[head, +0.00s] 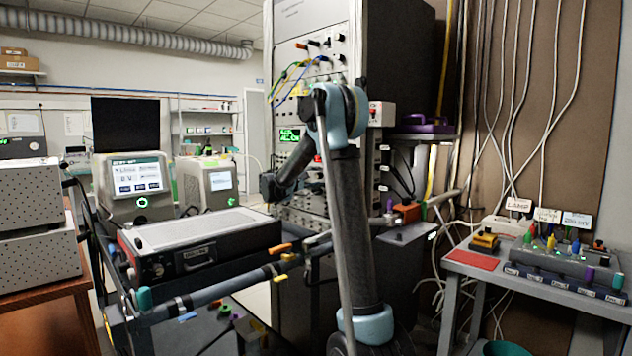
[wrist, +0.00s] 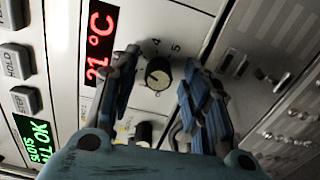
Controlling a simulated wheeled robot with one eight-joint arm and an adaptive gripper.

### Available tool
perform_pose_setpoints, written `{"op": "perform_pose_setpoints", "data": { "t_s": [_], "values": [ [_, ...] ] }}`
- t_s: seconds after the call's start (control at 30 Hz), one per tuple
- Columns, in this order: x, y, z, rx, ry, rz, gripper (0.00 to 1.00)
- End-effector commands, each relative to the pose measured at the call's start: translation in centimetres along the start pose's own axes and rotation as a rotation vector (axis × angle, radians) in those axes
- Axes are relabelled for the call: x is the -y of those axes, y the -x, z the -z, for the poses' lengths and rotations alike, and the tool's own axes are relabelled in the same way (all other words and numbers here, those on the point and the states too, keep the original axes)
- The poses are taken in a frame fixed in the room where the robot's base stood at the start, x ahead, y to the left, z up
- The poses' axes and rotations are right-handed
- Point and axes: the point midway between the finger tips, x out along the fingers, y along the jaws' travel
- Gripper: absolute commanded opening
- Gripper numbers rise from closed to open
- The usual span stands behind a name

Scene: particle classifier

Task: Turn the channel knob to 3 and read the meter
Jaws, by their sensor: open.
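A round black knob with a pale pointer mark (wrist: 158,73) sits on the white panel in the wrist view. The printed numbers 4 and 5 show above it; other scale marks are hidden or unclear. My gripper (wrist: 160,82) is open, one blue finger on each side of this knob in the picture. I cannot tell whether a finger touches it. In the head view my gripper (head: 270,187) is in front of the tall rack (head: 317,20). A red display (wrist: 101,42) left of the knob reads about 21 °C. I cannot tell which readout is the meter.
A second dark knob (wrist: 143,133) sits below, partly behind my gripper. A green display (wrist: 31,130) and grey buttons (wrist: 16,61) are at the left. Metal slotted modules (wrist: 255,65) are at the right. In the head view, a grey instrument box (head: 200,240) stands left of my arm.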

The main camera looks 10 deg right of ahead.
Motion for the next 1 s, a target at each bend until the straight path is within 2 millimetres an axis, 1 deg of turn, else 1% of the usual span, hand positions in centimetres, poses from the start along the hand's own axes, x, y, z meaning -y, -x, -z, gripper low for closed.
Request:
{"op": "perform_pose_setpoints", "data": {
  "t_s": [0.13, 0.27, 0.5, 0.7, 0.83, 1.0],
  "values": [
    [0.0, 0.4, 0.0, 0.000, 0.000, -0.001, 0.43],
    [0.0, 1.9, 0.1, -0.002, 0.000, -0.001, 0.43],
    [0.0, 6.5, 0.1, -0.003, 0.001, 0.000, 0.43],
    [0.1, 9.8, 0.2, -0.002, 0.001, 0.000, 0.43],
    [0.1, 11.1, 0.2, -0.001, 0.001, 0.001, 0.43],
    [0.1, 11.8, 0.2, 0.000, 0.001, 0.001, 0.43]
  ]
}}
